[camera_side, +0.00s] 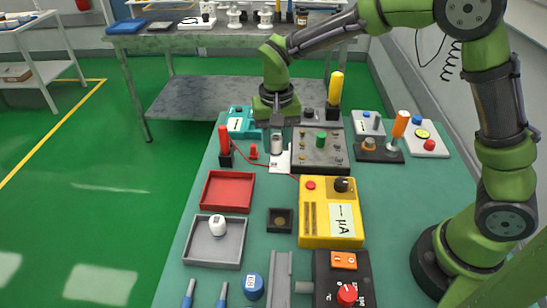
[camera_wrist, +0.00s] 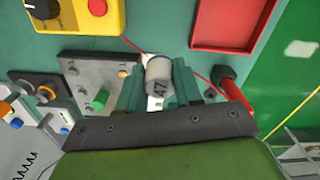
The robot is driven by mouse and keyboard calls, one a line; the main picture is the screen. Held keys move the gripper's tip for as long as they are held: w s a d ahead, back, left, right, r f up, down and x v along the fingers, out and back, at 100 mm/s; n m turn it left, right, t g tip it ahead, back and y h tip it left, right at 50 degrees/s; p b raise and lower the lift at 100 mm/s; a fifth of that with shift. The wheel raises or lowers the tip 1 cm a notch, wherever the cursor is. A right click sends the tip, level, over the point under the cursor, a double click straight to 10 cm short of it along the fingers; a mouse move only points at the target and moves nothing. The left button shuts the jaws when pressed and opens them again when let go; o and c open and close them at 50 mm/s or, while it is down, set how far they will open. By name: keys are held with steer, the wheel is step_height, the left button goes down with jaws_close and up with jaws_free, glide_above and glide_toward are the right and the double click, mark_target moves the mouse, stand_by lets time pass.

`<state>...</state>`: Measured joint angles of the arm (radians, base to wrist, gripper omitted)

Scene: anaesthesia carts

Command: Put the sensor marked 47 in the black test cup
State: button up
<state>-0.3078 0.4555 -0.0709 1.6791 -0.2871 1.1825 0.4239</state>
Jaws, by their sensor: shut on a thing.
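In the side view the sensor (camera_side: 276,144) is under my gripper (camera_side: 277,137), over a white card. In the wrist view my gripper (camera_wrist: 158,88) has one finger on each side of the sensor and is shut on it. I cannot tell whether the sensor touches the card. A small square black cup (camera_side: 280,220) stands on the green bench, left of the yellow meter, nearer the side camera than my gripper. It is not visible in the wrist view.
A red post (camera_side: 224,142) stands left of my gripper and a grey panel with a green knob (camera_side: 320,141) stands right. A red wire crosses nearby. The yellow meter (camera_side: 330,240), red tray (camera_side: 228,193) and grey tray (camera_side: 213,256) with a white sensor (camera_side: 217,225) surround the cup.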

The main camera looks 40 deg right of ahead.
steer(key=shift+f, duration=0.1)
step_height(320, 180, down, 9)
steer(key=shift+f, duration=0.2)
stand_by(0.5)
steer(key=shift+f, duration=0.1)
steer(key=o, duration=1)
steer(key=shift+f, duration=0.1)
steer(key=shift+o, duration=0.2)
